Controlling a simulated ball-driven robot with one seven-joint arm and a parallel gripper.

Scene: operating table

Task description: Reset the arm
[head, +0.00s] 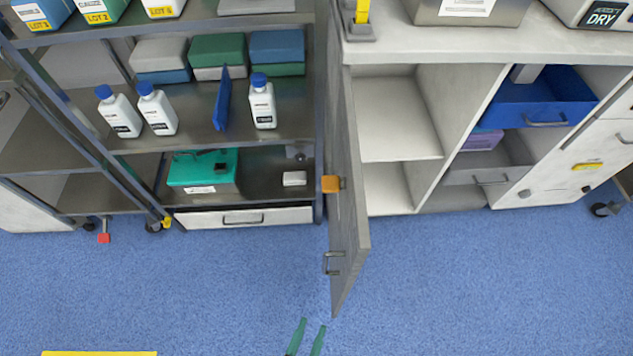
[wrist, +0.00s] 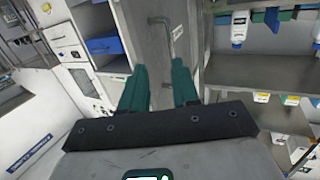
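My gripper (head: 305,338) shows at the bottom middle of the head view, its two green fingertips apart over the blue floor. In the wrist view the green fingers of my gripper (wrist: 160,85) are also apart, with nothing between them. Beyond them is the grey cabinet door (wrist: 150,38) with its bar handle (wrist: 172,32). In the head view this door (head: 345,220) stands swung open, its handle (head: 333,263) low on its left face. The fingertips are apart from the handle.
The open cabinet (head: 400,118) has empty shelves. A blue drawer (head: 540,100) right of it is pulled out. A metal shelf rack (head: 200,138) with white bottles (head: 262,105) and boxes stands left of the door. The blue floor (head: 180,285) in front is mostly clear.

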